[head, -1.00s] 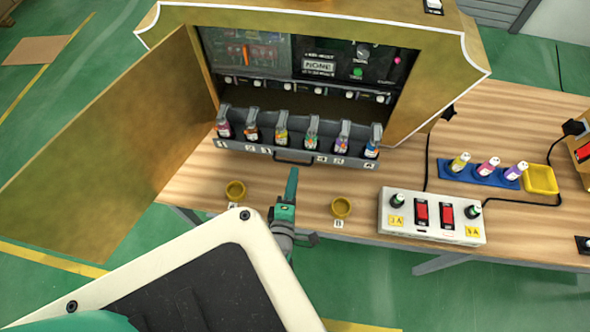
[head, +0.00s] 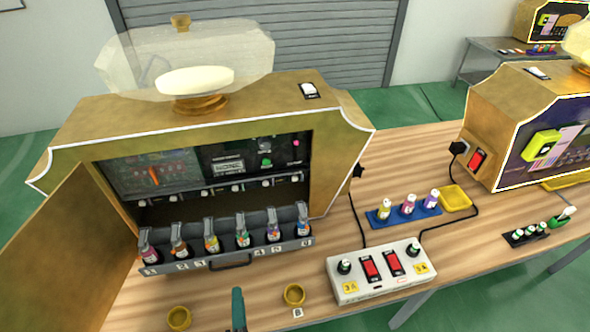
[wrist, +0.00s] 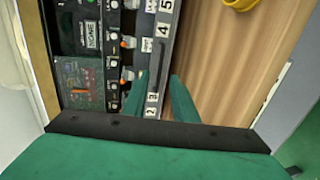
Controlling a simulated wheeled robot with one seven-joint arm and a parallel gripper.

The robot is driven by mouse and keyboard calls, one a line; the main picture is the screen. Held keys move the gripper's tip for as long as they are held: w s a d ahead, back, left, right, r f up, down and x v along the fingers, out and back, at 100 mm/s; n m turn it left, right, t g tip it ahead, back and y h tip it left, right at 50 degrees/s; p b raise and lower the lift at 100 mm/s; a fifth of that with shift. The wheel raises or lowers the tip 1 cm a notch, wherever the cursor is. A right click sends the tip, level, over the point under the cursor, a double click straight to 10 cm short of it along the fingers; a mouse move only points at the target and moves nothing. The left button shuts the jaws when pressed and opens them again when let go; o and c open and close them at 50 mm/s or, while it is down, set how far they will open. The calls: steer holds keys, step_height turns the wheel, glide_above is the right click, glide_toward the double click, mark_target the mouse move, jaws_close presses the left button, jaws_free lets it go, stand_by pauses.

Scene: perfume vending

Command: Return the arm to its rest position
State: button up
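My gripper (wrist: 158,78) shows in the wrist view as two green fingers with a gap between them. It is open and empty, and the numbered front of the bottle drawer (wrist: 164,40) shows through the gap. In the head view only a green finger of my gripper (head: 238,308) shows at the bottom edge, between two small yellow cups. It is in front of the drawer (head: 222,262) and appears apart from it. The rest of my arm is out of the head view.
The vending machine (head: 90,135) stands with its door (head: 75,250) swung open at left and its drawer of bottles out. Yellow cups (head: 179,318) (head: 294,295) flank my gripper. A white switch box (head: 375,290), blue bottle rack (head: 400,218) and yellow tray (head: 455,199) lie right.

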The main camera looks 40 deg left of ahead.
steer(key=w+d+m+t+h, duration=0.2)
steer(key=d+m+t+h, duration=0.25)
steer(key=d+m, duration=1.05)
steer(key=s+d+r+m+h, duration=0.1)
steer(key=s+d+m+h, duration=0.2)
steer(key=d+m, duration=0.3)
steer(key=s+d+r+m+h, duration=0.2)
steer(key=s+d+m+h, duration=0.1)
steer(key=d+m, duration=0.4)
steer(key=d+h, duration=0.1)
steer(key=d, duration=0.2)
steer(key=shift+t, duration=0.35)
